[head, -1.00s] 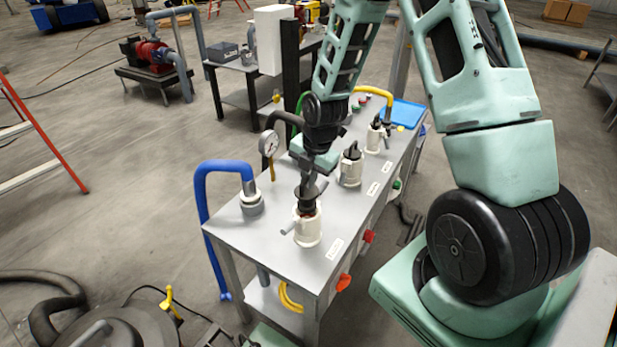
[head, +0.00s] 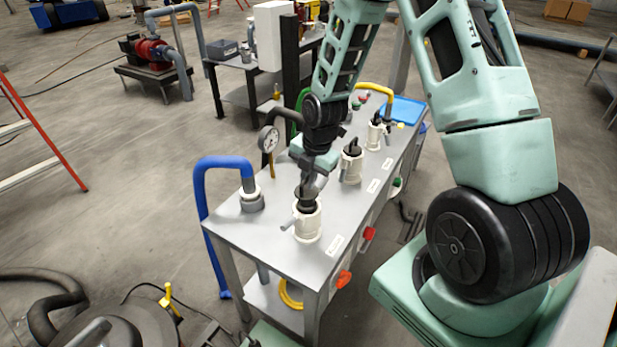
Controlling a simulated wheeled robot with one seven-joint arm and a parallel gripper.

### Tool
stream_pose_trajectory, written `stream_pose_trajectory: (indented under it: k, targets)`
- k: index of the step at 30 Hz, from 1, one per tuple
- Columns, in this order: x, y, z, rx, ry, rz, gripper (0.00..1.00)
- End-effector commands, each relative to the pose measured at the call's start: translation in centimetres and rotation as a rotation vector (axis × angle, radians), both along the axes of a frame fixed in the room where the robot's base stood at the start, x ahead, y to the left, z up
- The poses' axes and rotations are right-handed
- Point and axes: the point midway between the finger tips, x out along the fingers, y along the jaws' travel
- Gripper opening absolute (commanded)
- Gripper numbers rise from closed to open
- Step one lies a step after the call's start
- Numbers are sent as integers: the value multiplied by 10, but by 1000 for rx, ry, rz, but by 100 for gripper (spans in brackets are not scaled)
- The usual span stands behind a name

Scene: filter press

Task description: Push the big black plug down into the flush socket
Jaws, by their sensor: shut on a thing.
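A black plug (head: 306,204) stands in the mouth of a white socket (head: 308,226) at the near end of the grey bench. Its lower part shows just above the white rim. My gripper (head: 309,190) points down from above and is shut on the plug's top. The jaws hide much of the plug, so I cannot tell how deep it sits. A grey side lever (head: 290,221) sticks out to the left of the socket. The label plate (head: 337,246) beside it is too small to read.
Two more white sockets with black tops, a middle one (head: 352,163) and a far one (head: 376,135), stand farther along the bench (head: 270,239). A blue hose (head: 202,190) and a pressure gauge (head: 268,139) stand left of my gripper. Red knobs (head: 345,279) line the front side.

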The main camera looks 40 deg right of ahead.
Motion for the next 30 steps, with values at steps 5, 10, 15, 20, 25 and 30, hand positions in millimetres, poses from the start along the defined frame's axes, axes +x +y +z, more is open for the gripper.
stream_pose_trajectory:
  k: [5, 10, 15, 20, 25, 30]
  targets:
    - [0, 0, -5, 0, -1, 0, 0]
    - [0, 0, -9, 0, -1, 0, 0]
    - [0, 0, -13, -1, -1, 1, 0]
    - [0, 0, -17, 0, -1, 0, 0]
    - [0, 0, -20, 0, -1, 0, 0]
    - [0, 0, -20, 0, -1, 0, 0]
